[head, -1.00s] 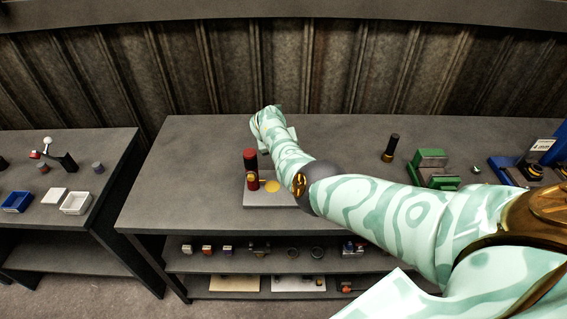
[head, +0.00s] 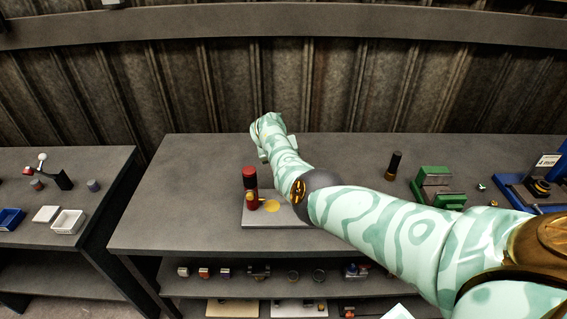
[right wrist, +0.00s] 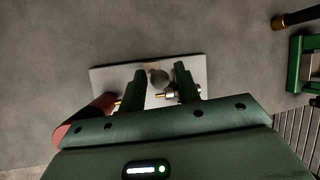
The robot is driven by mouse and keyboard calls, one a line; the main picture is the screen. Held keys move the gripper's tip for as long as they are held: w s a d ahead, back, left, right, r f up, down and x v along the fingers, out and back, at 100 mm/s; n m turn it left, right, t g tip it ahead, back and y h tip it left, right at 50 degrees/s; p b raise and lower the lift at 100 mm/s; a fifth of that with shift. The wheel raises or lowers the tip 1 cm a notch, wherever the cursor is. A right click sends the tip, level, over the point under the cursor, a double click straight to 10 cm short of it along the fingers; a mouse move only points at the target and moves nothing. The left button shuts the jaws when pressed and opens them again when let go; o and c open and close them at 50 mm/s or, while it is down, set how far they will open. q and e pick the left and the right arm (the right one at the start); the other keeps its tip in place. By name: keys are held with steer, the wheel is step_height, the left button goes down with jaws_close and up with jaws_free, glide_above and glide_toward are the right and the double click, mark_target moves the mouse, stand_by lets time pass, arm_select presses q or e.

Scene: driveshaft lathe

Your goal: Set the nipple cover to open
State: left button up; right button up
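A pale grey plate (head: 258,219) lies on the bench, with a red upright cylinder (head: 250,188) and a yellow disc (head: 271,206) on it. My right arm reaches over the plate and hides part of it. In the right wrist view my right gripper (right wrist: 161,75) is open, its two dark fingers apart above the plate (right wrist: 107,79). A round grey knob (right wrist: 158,79) shows between the fingers, with a small metal fitting (right wrist: 171,94) beside the right finger. I cannot tell which part is the nipple cover or its state. The red cylinder (right wrist: 84,122) is at left. My left gripper is out of view.
On the bench to the right are a dark cylinder (head: 393,165), a green device (head: 433,182) and a blue-framed device (head: 520,192). A second table at left holds a white tray (head: 68,222) and small parts. A ribbed wall (head: 350,90) stands behind the bench.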

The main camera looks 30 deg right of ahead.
steer(key=shift+o, duration=0.7)
steer(key=shift+f, duration=0.15)
steer(key=shift+s+a+r+p, duration=0.15)
steer(key=shift+a+r+p, duration=0.05)
steer(key=shift+r+p, duration=0.2)
steer(key=p+v, duration=0.4)
steer(key=v, duration=1.1)
steer(key=shift+r+p, duration=0.25)
steer(key=shift+p, duration=0.1)
steer(key=shift+a+f, duration=0.1)
